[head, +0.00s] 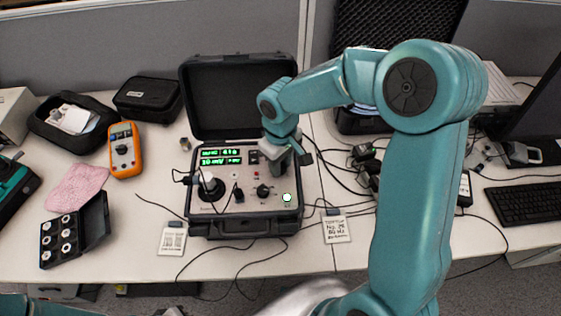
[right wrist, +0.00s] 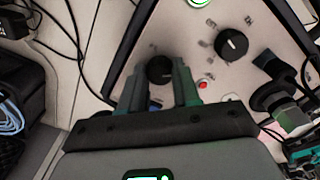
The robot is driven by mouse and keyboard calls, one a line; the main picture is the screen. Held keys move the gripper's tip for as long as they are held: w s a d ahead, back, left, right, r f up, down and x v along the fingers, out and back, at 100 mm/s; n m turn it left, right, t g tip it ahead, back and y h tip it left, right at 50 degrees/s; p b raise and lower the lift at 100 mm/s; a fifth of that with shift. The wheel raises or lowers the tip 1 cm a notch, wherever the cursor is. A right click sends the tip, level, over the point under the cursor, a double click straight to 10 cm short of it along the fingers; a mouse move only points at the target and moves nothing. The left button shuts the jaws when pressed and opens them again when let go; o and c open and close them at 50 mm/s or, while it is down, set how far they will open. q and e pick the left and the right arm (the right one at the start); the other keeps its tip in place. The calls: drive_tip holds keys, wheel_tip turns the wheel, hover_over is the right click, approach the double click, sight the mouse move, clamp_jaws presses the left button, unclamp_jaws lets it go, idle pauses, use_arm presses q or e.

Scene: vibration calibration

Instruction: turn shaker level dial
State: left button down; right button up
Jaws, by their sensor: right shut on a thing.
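The shaker unit (head: 222,228) is an open black case with a grey panel and green lit displays (head: 221,156). My right gripper (head: 279,166) reaches down onto the upper right of the panel and hides what it grips there. In the right wrist view, my right gripper (right wrist: 160,88) is shut on a black dial (right wrist: 159,69), with one finger on each side of it. A second black dial (head: 263,190) sits lower on the panel and also shows in the right wrist view (right wrist: 232,43). I cannot read the dial labels. My left gripper is out of view.
A green-lit round button (head: 287,198) and a black round mount (head: 210,187) are on the panel. An orange multimeter (head: 124,150), pink cloth (head: 77,187) and small black case (head: 75,230) lie left. Loose cables and a label card (head: 336,228) lie right.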

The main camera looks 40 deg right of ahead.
drive_tip(key=shift+w+r+n, duration=0.1)
drive_tip(key=shift+n, duration=0.5)
drive_tip(key=o, duration=0.8)
drive_tip(key=shift+c, duration=0.2)
wheel_tip(320, 180, up, 16)
drive_tip(key=shift+r, duration=0.15)
